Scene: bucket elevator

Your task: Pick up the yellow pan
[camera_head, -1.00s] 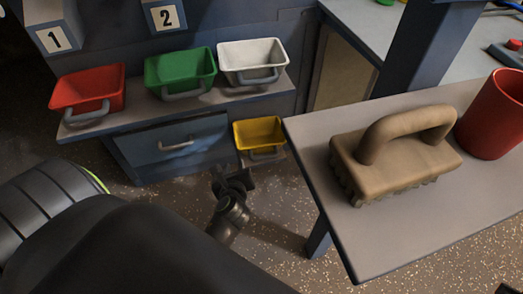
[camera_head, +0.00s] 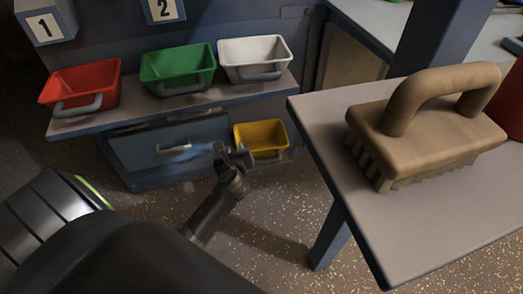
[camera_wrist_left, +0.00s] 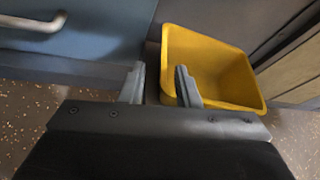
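The yellow pan (camera_head: 260,134) stands upright on a low ledge below the shelf, right of the blue drawer. Its grey front handle is partly visible in the head view. My left gripper (camera_head: 234,156) is at the pan's front left, with its fingers apart and nothing clearly between them. In the left wrist view the yellow pan (camera_wrist_left: 215,62) lies ahead and to the right. The left gripper's right fingertip overlaps the pan's left edge in that view (camera_wrist_left: 159,84); contact cannot be told. The pan's handle is not clear there. My right gripper is not in view.
Red (camera_head: 82,84), green (camera_head: 178,67) and white (camera_head: 255,57) pans sit on the shelf above. The drawer has a metal handle (camera_wrist_left: 35,22). A grey table (camera_head: 420,215) with a brush (camera_head: 430,130) stands at the right. Speckled floor lies below.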

